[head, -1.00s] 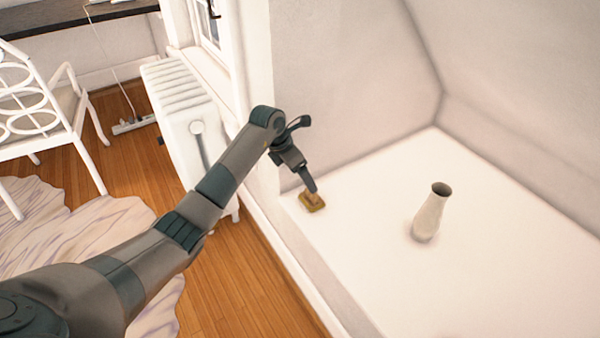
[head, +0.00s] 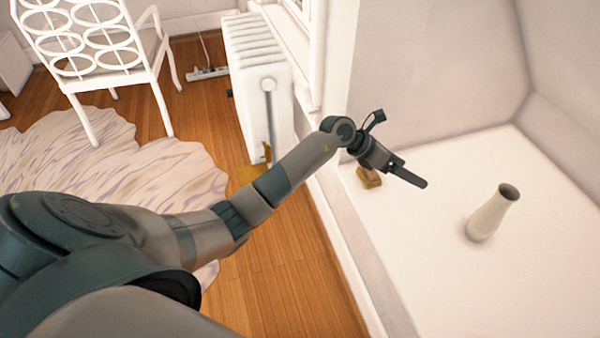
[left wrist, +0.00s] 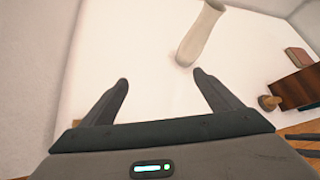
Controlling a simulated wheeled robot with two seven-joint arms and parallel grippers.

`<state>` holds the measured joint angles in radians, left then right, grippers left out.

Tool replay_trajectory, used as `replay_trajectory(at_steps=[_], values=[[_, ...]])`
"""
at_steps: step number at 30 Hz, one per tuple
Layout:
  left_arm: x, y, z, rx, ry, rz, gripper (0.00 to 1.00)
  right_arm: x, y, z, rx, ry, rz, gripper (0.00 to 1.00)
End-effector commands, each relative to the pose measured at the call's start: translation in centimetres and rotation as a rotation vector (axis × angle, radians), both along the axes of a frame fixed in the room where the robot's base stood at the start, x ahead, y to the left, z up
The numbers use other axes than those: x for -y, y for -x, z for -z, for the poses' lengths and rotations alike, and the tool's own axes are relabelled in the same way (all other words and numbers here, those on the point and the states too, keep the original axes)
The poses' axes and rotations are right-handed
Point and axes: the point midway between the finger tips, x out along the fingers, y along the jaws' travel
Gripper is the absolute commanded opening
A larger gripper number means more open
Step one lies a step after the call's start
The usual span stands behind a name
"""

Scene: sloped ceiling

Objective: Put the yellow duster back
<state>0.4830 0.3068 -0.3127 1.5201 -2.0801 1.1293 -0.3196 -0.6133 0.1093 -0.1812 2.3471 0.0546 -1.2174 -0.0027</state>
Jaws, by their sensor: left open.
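A small yellow-brown block, which looks like the duster (head: 369,179), rests on the white ledge (head: 420,250) close to its left end, by the wall. My left gripper (head: 411,177) is above the ledge, just right of the block, pointing right towards the vase. In the left wrist view my left gripper (left wrist: 160,84) is open, with nothing between its fingers. The block cannot be made out for sure in that view.
A pale vase (head: 492,213) stands on the ledge to the right; it also shows in the left wrist view (left wrist: 201,36). A white radiator (head: 258,85) is below the window. The ledge's front is clear.

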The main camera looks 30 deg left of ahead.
Motion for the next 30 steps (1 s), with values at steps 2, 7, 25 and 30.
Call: replay_trajectory(at_steps=[2,7,25,30], values=[[3.0,1.9,-1.7,0.019,0.216,-0.039,0.84,0.0,0.0,0.0,0.000,0.000,0.000,0.31],[5.0,4.7,-6.9,0.015,0.683,-0.195,0.84,0.0,0.0,0.0,0.000,0.000,0.000,0.31],[-10.8,17.1,0.8,-0.618,1.896,-1.377,0.84,0.0,0.0,0.0,-0.001,-0.001,-0.001,0.31],[-11.1,26.1,8.7,-0.952,1.962,-1.841,0.84,0.0,0.0,0.0,-0.001,-0.001,-0.001,0.31]])
